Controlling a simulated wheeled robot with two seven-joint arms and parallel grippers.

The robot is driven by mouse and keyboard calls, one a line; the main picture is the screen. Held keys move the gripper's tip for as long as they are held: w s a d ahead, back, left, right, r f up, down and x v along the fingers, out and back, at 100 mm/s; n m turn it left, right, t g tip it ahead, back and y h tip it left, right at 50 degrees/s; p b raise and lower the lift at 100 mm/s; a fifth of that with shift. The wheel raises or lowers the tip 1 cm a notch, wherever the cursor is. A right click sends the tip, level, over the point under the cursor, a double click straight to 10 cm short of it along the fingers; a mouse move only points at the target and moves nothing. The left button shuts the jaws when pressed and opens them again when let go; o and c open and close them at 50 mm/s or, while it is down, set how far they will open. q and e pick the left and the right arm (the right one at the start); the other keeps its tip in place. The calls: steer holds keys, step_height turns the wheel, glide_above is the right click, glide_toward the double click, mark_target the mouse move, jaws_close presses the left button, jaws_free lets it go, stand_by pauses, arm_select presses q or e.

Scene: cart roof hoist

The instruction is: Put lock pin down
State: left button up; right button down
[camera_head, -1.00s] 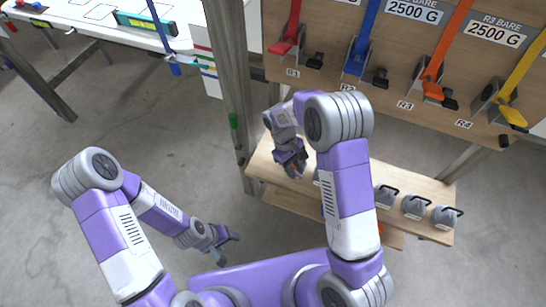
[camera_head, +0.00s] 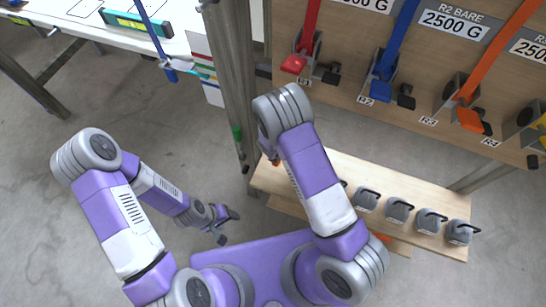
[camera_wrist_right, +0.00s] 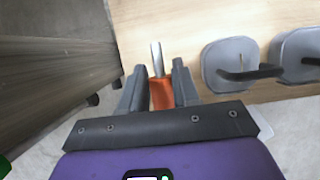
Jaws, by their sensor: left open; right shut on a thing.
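The lock pin (camera_wrist_right: 161,93) has an orange grip and a bare silver shaft. In the right wrist view its grip sits between the fingers of my right gripper (camera_wrist_right: 159,84), which is shut on it. The shaft points away from the gripper, toward the pale wooden shelf (camera_wrist_right: 195,22). I cannot tell whether the pin touches the shelf. In the head view my right arm hides most of that gripper at the left end of the shelf (camera_head: 310,188). My left gripper (camera_head: 229,222) is open and empty, low over the bare floor.
Grey weights with black handles (camera_head: 398,209) stand in a row on the shelf; two show in the right wrist view (camera_wrist_right: 232,68). Coloured straps with buckles (camera_head: 386,62) hang on the board above. A white table (camera_head: 90,28) is at upper left.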

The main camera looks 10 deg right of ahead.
steer(key=shift+w+f+b, duration=0.3)
steer(key=shift+w+f, duration=0.05)
steer(key=shift+f, duration=0.35)
steer(key=f+b, duration=0.1)
steer(key=f, duration=0.1)
steer(key=s+f+b, duration=0.1)
steer(key=f, duration=0.1)
steer(key=shift+w+f, duration=0.15)
steer(key=shift+f, duration=0.15)
arm_select(q)
steer(key=shift+f+b, duration=0.65)
steer(key=shift+f, duration=1.25)
arm_select(e)
steer(key=shift+f, duration=1.8)
steer(key=shift+f, duration=0.15)
steer(key=c, duration=0.8)
jaws_free()
arm_select(q)
steer(key=shift+f, duration=0.15)
